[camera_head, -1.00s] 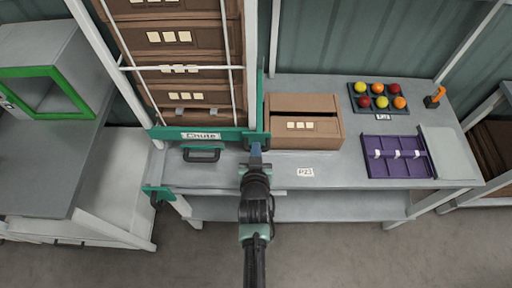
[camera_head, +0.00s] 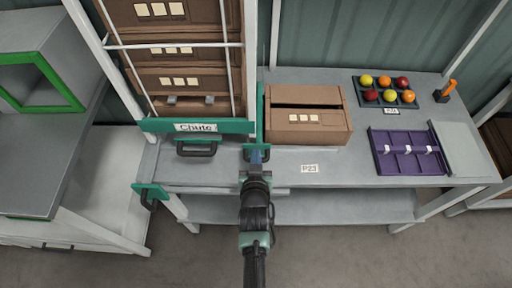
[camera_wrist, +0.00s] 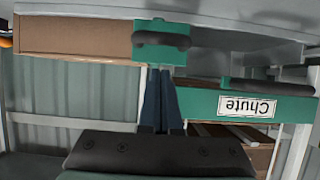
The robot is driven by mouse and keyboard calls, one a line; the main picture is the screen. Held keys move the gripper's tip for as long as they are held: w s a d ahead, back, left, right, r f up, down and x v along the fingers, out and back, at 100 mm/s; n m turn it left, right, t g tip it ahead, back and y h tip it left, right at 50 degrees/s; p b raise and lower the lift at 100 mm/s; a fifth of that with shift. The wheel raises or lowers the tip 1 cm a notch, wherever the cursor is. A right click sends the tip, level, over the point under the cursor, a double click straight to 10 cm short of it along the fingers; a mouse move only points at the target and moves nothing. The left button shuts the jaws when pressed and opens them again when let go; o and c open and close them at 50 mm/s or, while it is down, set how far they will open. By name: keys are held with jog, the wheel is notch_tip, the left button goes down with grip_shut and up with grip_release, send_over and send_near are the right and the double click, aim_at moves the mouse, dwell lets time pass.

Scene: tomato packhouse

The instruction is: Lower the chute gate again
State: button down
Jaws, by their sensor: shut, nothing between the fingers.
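The chute (camera_head: 179,105) is a white-framed stack of brown cartons at the left centre of the head view. A green bar (camera_head: 152,126) labelled Chute crosses its foot. A green block with a black handle (camera_head: 257,153) is just right of and below that bar; it also shows in the wrist view (camera_wrist: 160,40). I cannot tell for sure which green part is the gate. My gripper (camera_head: 257,162) is shut and empty, its fingertips right at this block. In the wrist view the fingers (camera_wrist: 160,72) overlap the block's lower edge; contact cannot be told.
A brown carton (camera_head: 321,137) stands on the grey bench (camera_head: 335,178) right of the chute. Further right are a fruit tray (camera_head: 387,90), a purple tray (camera_head: 405,150) and an orange-handled tool (camera_head: 445,91). The bench front is clear.

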notch_tip(320, 180, down, 3)
jog(key=shift+f+b, duration=0.15)
jog(key=shift+b, duration=0.9)
